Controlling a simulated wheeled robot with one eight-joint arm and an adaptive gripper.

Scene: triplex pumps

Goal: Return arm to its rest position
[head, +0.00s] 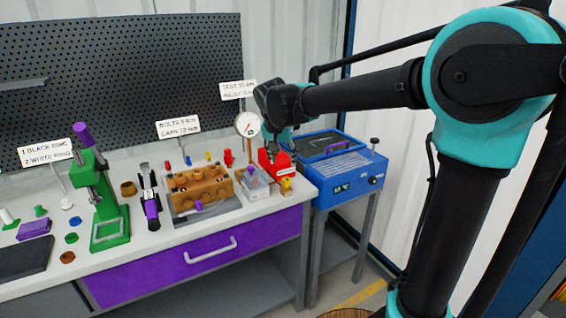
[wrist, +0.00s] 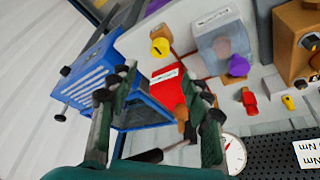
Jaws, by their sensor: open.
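My arm reaches in from the right in the head view. My gripper (head: 270,142) points down over the right end of the workbench (head: 250,210), near a red block (head: 283,168) and a round gauge (head: 248,124). In the wrist view my gripper (wrist: 158,78) has its two dark green fingers spread wide. The red block (wrist: 168,92) shows between and beyond them, and I see nothing held. The gap between fingers and block cannot be judged exactly. The fingertips are small and partly hidden in the head view.
A blue machine (head: 342,165) stands right of the bench, below my forearm. A clear box (head: 254,182), a brown pump block (head: 195,188) and a green press (head: 105,205) stand on the bench. A black pegboard (head: 120,75) rises behind. Floor is open at right front.

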